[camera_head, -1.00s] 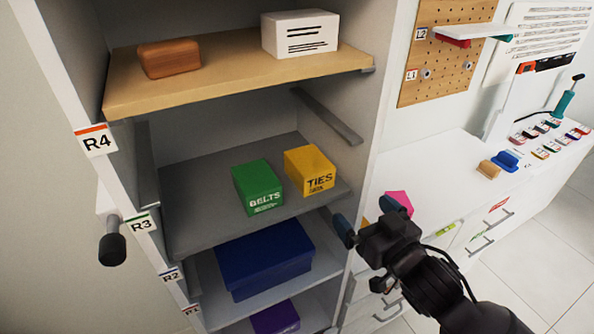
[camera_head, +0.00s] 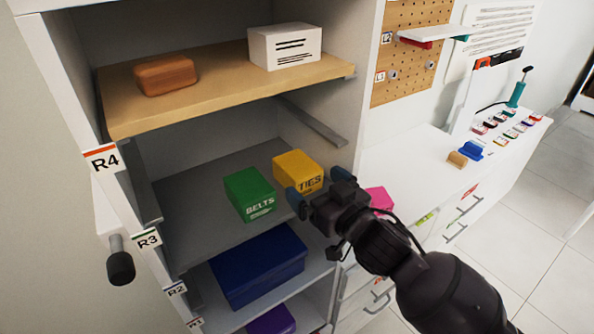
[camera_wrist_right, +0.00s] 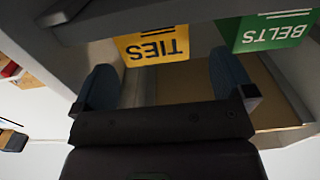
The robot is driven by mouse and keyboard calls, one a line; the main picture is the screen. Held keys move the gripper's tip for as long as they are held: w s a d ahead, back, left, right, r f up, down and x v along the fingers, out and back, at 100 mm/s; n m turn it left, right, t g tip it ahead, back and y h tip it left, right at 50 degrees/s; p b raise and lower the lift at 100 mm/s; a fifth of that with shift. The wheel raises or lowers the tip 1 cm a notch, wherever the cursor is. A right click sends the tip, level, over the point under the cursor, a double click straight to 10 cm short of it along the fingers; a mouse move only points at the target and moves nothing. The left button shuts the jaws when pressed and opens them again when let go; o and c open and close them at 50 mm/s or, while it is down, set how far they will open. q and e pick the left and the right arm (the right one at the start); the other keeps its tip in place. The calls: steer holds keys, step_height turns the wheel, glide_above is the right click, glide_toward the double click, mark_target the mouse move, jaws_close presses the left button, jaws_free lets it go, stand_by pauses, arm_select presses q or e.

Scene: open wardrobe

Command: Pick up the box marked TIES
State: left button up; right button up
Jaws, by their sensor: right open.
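The yellow box marked TIES (camera_head: 297,171) stands on the grey R3 shelf, just right of the green box marked BELTS (camera_head: 249,194). My right gripper (camera_head: 317,187) is open and empty at the front of the yellow box, its fingers pointing toward it and partly covering its lower right front. In the right wrist view the TIES box (camera_wrist_right: 152,47) appears upside down, between and beyond the two fingertips (camera_wrist_right: 168,85). The BELTS box (camera_wrist_right: 264,32) is to its right there. I cannot tell whether a finger touches the TIES box. My left gripper is not in view.
Above is a wooden shelf (camera_head: 220,92) with a brown block (camera_head: 166,76) and a white box (camera_head: 285,46). A blue box (camera_head: 258,266) and a purple one (camera_head: 271,321) are below. The wardrobe's right wall (camera_head: 345,110) stands close to the gripper. The R3 shelf's left part is bare.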

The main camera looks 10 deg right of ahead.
mark_target(310, 177)
steer(key=shift+p+x, duration=0.7)
steer(key=shift+x, duration=2.05)
steer(key=shift+d+r, duration=0.1)
steer(key=shift+d, duration=0.1)
steer(key=shift+c, duration=0.5)
steer(key=c, duration=0.9)
